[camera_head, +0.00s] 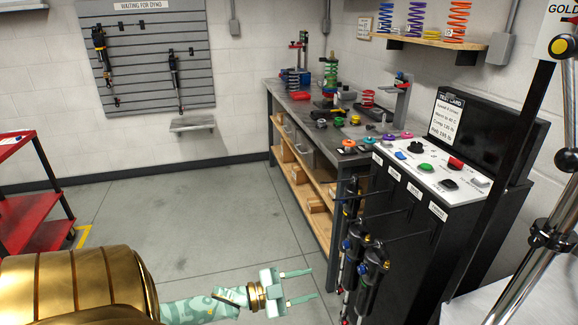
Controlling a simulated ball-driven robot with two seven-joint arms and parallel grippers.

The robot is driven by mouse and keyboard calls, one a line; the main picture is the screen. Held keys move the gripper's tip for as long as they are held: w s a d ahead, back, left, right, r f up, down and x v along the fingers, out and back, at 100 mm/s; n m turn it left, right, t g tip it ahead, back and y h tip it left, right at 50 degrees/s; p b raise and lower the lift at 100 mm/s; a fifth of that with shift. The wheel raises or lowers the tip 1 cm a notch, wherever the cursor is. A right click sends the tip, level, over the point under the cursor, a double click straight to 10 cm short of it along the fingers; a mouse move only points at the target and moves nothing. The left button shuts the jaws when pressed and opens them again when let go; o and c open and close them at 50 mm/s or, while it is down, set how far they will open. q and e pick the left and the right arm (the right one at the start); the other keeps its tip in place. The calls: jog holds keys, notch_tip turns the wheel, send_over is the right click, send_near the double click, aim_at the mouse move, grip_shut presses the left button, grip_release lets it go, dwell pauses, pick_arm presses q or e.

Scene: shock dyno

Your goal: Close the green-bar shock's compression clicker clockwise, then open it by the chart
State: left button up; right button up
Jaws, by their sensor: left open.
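My left gripper (313,284) is open and empty over the grey floor, pale green with two thin fingers pointing right. It is apart from every shock. Two dark shocks hang at the front of the black cabinet, one nearer (372,278) and one behind it (352,255), right of the gripper. Two more shocks hang on the slatted wall board, a left one (102,52) and a right one (175,78). I cannot tell which shock has a green bar, and no compression clicker can be made out. A white printed card (447,118) stands on the cabinet. My right gripper is out of view.
The workbench (270,95) along the back wall holds springs and tools. The control panel (430,168) has coloured buttons. A red cart (30,205) stands at left. A chrome column (535,262) rises at right. The floor between cart and bench is clear.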

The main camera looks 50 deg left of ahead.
pick_arm(q)
jog(key=v, duration=0.3)
jog(key=shift+s+a, duration=0.15)
jog(key=shift+s, duration=0.05)
jog(key=shift+f, duration=0.1)
dwell(0.3)
